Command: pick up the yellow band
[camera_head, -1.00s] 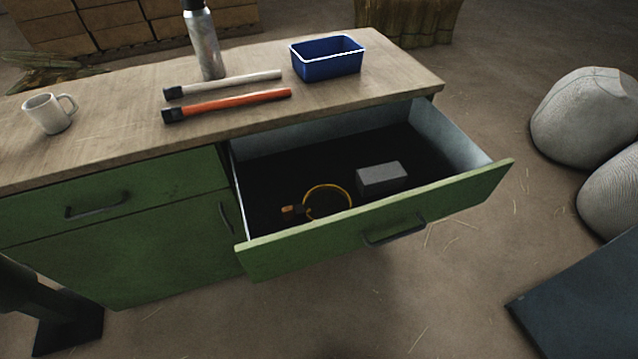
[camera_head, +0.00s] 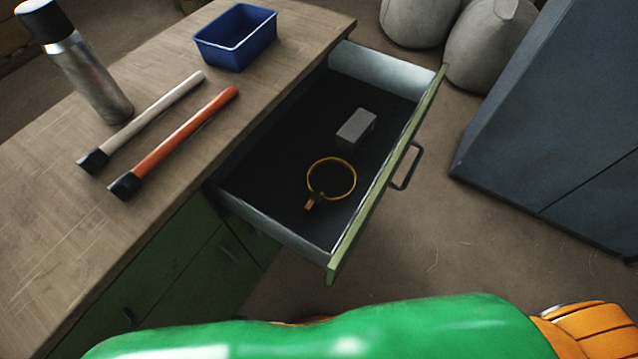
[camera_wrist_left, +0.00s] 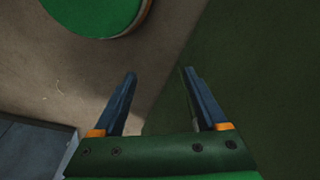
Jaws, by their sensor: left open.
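The yellow band (camera_head: 331,179) is a thin ring lying on the dark floor of the open drawer (camera_head: 270,200), with a small orange and dark piece at its lower left. My left gripper (camera_wrist_left: 158,75) shows in the left wrist view with its two dark fingers apart and nothing between them. It points at bare ground and a dark green surface; the band is not in that view. In the head view a green and orange arm of mine crosses the bottom edge, and no gripper fingers show. My right gripper is not seen.
A grey block (camera_head: 356,129) lies in the drawer beside the band. On the bench top (camera_head: 60,240) are a blue bin (camera_head: 236,40), a metal bottle (camera_head: 88,80), a pale stick (camera_head: 150,115) and an orange stick (camera_head: 185,135). A dark blue cabinet (camera_head: 560,120) stands at right.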

